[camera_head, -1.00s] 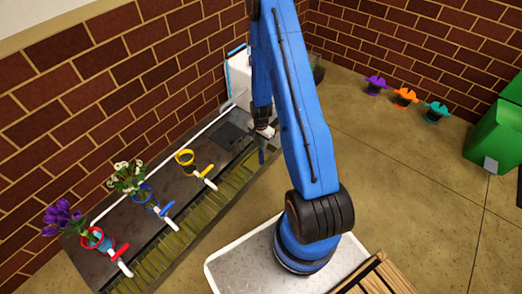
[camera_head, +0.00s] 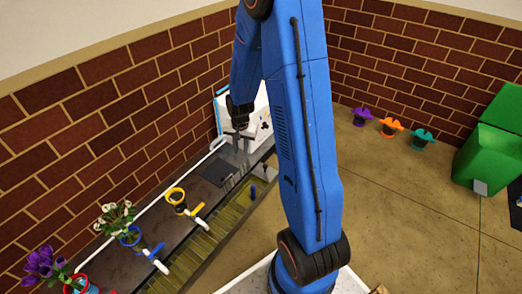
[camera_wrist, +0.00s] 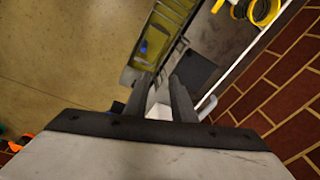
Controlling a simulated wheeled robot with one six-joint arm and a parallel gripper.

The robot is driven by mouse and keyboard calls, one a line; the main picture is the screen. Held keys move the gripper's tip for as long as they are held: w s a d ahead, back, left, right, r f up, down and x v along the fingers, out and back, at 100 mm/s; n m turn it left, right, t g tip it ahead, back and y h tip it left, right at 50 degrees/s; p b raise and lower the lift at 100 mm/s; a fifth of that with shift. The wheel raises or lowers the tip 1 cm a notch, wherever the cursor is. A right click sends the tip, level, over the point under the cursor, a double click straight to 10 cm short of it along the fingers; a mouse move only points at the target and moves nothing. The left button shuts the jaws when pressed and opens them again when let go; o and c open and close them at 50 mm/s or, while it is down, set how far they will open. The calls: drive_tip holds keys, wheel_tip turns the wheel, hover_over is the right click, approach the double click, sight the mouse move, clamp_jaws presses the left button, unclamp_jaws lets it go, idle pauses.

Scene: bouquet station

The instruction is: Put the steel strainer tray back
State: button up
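A grey slotted piece (camera_head: 236,176), which looks like the steel strainer tray, lies at the far end of the dark counter (camera_head: 150,222), beside a dark square mat (camera_head: 213,175). Its outline is partly unclear. My gripper (camera_head: 243,146) hangs above the counter's far end, in front of a white box (camera_head: 258,112). In the wrist view, my gripper's two fingers (camera_wrist: 161,98) stand apart, with something white showing between them; I cannot tell what it is. No tray shows between the fingers.
A slatted yellow-green trough (camera_head: 212,245) runs along the counter's front, with a small blue piece (camera_head: 253,192) at its far part. Yellow (camera_head: 176,197), blue (camera_head: 131,237) and red (camera_head: 78,284) holders line the counter.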

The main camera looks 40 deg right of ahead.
drive_tip(key=s+a+r+n+t, duration=0.1)
drive_tip(key=s+a+r+n, duration=0.1)
drive_tip(key=s+r, duration=0.35)
drive_tip(key=s+a+r+n, duration=0.1)
drive_tip(key=s+a+r, duration=0.1)
drive_tip(key=r, duration=0.6)
drive_tip(key=s+a+r+n+t, duration=0.1)
drive_tip(key=s+a+r+n, duration=0.2)
drive_tip(key=r, duration=0.4)
drive_tip(key=s+a+r+n, duration=0.1)
drive_tip(key=s+r, duration=0.2)
drive_tip(key=s, duration=0.3)
drive_tip(key=s+a+r+n+t, duration=0.1)
drive_tip(key=s+r, duration=0.2)
drive_tip(key=s, duration=0.4)
drive_tip(key=s+a+r+n, duration=0.1)
drive_tip(key=s+r, duration=0.2)
drive_tip(key=s, duration=0.4)
drive_tip(key=shift+a+r+n, duration=0.25)
drive_tip(key=shift+a+n, duration=0.15)
